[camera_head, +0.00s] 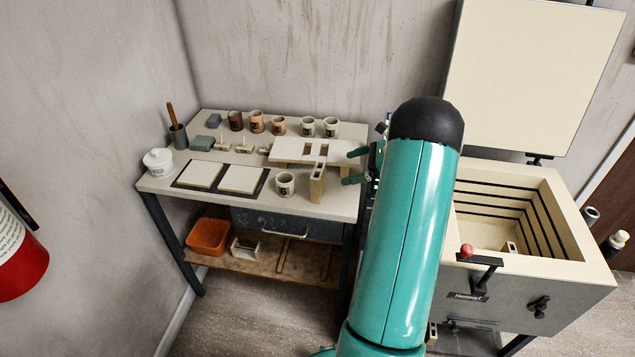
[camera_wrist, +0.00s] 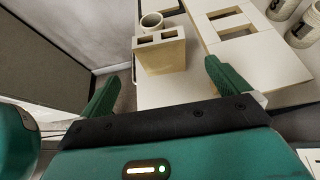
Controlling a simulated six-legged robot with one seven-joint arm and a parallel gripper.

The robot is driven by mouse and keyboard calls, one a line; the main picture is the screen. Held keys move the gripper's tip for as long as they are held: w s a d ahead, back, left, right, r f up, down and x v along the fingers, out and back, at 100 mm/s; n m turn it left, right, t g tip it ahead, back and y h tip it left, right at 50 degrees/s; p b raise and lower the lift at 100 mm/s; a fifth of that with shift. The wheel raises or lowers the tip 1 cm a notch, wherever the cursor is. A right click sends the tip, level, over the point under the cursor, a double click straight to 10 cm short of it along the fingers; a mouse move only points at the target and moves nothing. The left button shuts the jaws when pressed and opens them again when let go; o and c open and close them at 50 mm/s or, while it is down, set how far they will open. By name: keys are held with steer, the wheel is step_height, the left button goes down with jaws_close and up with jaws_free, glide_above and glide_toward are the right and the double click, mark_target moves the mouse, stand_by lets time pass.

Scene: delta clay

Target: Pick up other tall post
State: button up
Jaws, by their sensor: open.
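A tall beige post (camera_head: 317,184) stands upright near the right front edge of the worktable, with holes in its top. In the wrist view the post (camera_wrist: 163,57) is ahead of my gripper (camera_wrist: 165,88), between the lines of its two green fingers. My gripper (camera_head: 353,167) is open and empty, just right of the post in the head view, and appears apart from it. A small pale piece (camera_head: 511,248) shows inside the open kiln (camera_head: 577,231); its full shape is hidden.
A cup (camera_head: 285,184) stands just left of the post, and a pale slab with cut-outs (camera_head: 289,151) lies behind it. Two white tiles lie on a dark mat (camera_head: 216,188). Several cups line the back of the worktable (camera_head: 157,186). The kiln's lid (camera_head: 530,75) is raised.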

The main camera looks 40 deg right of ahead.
mark_target(313, 177)
steer(key=x, duration=1.3)
steer(key=shift+w+a+f, duration=0.15)
steer(key=shift+w+a, duration=0.05)
steer(key=c, duration=1)
steer(key=shift+c, duration=0.2)
